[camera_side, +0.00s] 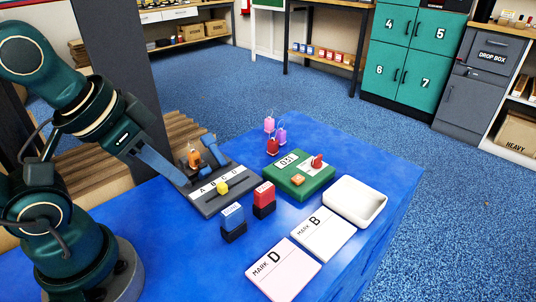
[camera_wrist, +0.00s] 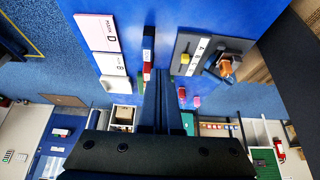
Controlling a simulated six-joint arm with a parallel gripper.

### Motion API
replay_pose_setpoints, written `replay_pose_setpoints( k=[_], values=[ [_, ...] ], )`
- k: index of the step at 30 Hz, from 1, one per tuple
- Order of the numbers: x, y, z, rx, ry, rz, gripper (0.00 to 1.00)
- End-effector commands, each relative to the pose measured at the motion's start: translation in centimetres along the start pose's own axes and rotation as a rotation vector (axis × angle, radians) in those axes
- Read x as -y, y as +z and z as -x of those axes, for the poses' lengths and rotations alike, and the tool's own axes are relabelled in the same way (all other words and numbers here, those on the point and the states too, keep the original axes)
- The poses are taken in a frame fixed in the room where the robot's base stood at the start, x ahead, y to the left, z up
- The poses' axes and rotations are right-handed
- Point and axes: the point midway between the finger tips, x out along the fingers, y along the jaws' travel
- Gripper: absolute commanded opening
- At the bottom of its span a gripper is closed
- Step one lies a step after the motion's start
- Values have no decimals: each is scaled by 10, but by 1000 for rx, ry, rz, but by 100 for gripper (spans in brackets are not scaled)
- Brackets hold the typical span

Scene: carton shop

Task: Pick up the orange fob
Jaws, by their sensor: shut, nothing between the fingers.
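The orange fob (camera_side: 194,158) is at the back of a dark panel lettered A B C D (camera_side: 205,190), left of a blue-grey part (camera_side: 212,150). In the wrist view the orange fob (camera_wrist: 226,68) shows at the right, beside the blue-grey part, which partly surrounds it. My gripper (camera_side: 186,183) is shut and empty, its tip close to the panel's left end and to the lower left of the fob in the side view. In the wrist view my gripper (camera_wrist: 159,72) points between the panel and the red block; the fob is apart from it, to the right.
A yellow knob (camera_side: 222,187) is on the panel. Blue (camera_side: 232,218) and red (camera_side: 264,195) blocks stand in front. A green box (camera_side: 300,182) carries a red fob and an orange piece. Pink, purple and red fobs stand behind. A white tray (camera_side: 372,218) and two cards lie right.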

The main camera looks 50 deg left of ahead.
Motion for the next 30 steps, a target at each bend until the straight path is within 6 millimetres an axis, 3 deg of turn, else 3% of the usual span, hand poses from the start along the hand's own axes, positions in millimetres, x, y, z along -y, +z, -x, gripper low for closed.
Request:
replay_pose_setpoints(
  k=[5,10,22,30],
  values=[
    [0,0,0,0,0,0,0],
    [0,0,0,0,0,0,65],
    [2,4,0,17,-10,-46,65],
    [46,-4,3,173,-189,-378,65]
  ],
)
